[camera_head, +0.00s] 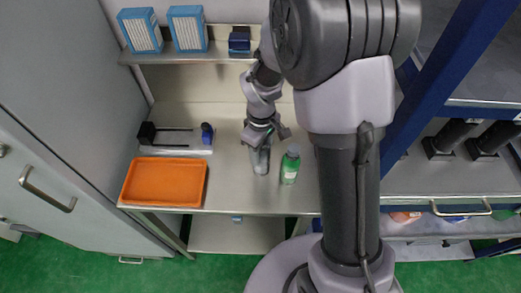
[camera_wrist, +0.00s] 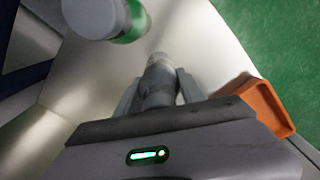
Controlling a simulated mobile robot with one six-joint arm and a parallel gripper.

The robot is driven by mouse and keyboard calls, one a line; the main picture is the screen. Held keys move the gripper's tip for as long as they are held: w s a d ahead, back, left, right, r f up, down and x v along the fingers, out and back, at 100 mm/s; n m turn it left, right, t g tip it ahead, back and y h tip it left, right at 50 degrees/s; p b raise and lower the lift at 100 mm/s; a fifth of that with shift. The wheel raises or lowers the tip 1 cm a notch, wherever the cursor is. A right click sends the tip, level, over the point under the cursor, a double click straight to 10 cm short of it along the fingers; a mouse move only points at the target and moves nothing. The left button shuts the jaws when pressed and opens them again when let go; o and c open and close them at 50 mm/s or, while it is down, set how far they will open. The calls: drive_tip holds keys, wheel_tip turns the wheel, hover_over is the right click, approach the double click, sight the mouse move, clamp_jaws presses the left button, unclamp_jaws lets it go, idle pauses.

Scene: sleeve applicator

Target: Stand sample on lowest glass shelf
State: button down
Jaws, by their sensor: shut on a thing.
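A grey cylindrical container (camera_head: 260,161), seemingly the sample, is upright on or just above the steel bench, near its front edge. My gripper (camera_head: 263,137) is shut on its upper part. In the wrist view the container (camera_wrist: 158,78) sits between the two fingers of my gripper (camera_wrist: 157,92). I cannot tell whether its base touches the bench. A shelving unit with blue posts stands at the right, and its lower shelf (camera_head: 425,228) holds orange and blue things. I cannot tell which shelf is glass.
A green bottle with a grey cap (camera_head: 290,167) stands close to the right of the container. An orange tray (camera_head: 165,182) lies at the bench's left. Black-pronged equipment (camera_head: 170,138) is behind it. Blue-and-white boxes (camera_head: 188,29) stand on the upper shelf. Black angled cylinders (camera_head: 450,137) fill part of the right unit.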

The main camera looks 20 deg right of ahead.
drive_tip(key=shift+r, duration=0.1)
drive_tip(key=c, duration=0.7)
unclamp_jaws()
